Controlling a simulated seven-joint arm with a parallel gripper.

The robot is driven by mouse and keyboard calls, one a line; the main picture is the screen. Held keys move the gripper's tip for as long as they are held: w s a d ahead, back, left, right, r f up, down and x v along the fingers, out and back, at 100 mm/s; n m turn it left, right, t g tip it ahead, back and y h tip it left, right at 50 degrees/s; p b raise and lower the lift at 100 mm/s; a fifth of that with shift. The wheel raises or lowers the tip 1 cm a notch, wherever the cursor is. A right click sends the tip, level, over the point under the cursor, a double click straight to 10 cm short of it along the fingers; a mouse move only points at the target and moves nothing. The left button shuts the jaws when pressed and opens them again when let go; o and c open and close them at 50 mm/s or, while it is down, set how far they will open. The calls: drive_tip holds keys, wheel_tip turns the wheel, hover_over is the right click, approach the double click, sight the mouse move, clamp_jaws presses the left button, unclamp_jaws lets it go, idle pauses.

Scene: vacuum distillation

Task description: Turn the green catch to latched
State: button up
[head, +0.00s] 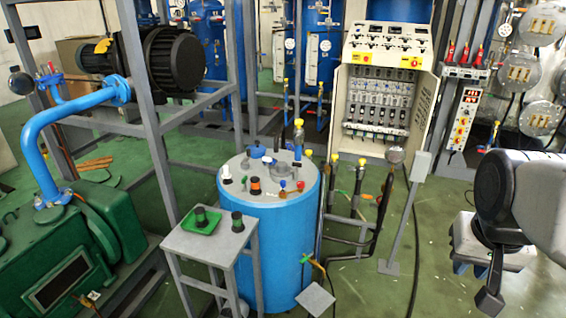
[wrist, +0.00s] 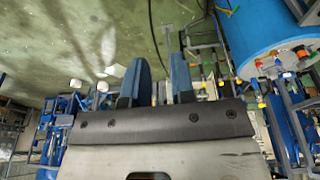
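The blue drum also shows at the upper right of the wrist view (wrist: 262,25). I cannot make out the catch there.
A small grey table (head: 208,243) with a green tray (head: 190,226) stands left of the drum. A post with a grey box (head: 421,165), pipes and hoses stand between drum and gripper. A control cabinet (head: 380,95) is behind. Green floor (head: 440,290) lies open at front right.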

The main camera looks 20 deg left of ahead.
drive_tip(key=w+a+r, duration=0.1)
drive_tip(key=w+a, duration=0.4)
drive_tip(key=w, duration=0.4)
drive_tip(key=w+a+r, duration=0.1)
drive_tip(key=w+a, duration=0.5)
drive_tip(key=w, duration=0.3)
drive_tip(key=t, duration=0.2)
hover_over(244, 179)
drive_tip(key=s, duration=0.3)
wheel_tip(244, 179, down, 21)
drive_tip(key=shift+a+f, duration=0.15)
drive_tip(key=shift+x, duration=3.9)
drive_tip(key=shift+s, duration=0.15)
